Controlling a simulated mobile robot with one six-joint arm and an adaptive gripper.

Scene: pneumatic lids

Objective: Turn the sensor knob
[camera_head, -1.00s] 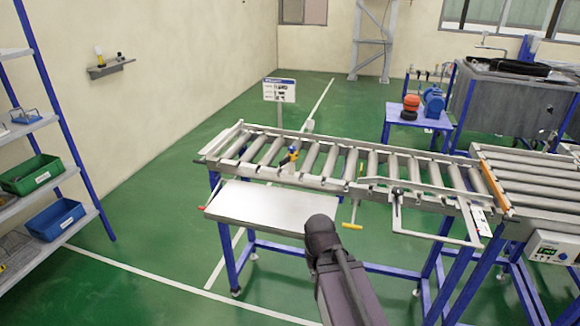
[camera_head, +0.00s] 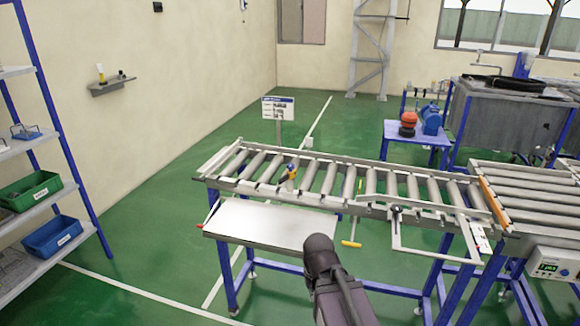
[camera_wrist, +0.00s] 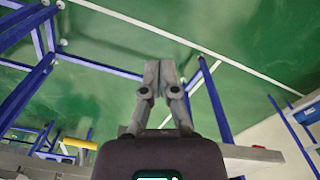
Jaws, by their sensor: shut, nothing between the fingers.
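My gripper (camera_wrist: 158,70) shows in the wrist view with its two fingers together and nothing between them. It points over the green floor, apart from everything. In the head view my dark arm stands in front of the conveyor's near side, and the fingers cannot be made out. A small yellow and dark blue fitting (camera_head: 291,173) sits on the near rail of the roller conveyor (camera_head: 228,187). It may be the sensor, but a knob on it is too small to tell.
A bare metal shelf (camera_head: 265,222) juts from the conveyor's near side. A yellow T-handle (camera_head: 352,244) hangs beside it and also shows in the wrist view (camera_wrist: 80,142). A metal bracket frame (camera_head: 436,258) sticks out farther right. A shelf rack with bins (camera_head: 53,236) stands left.

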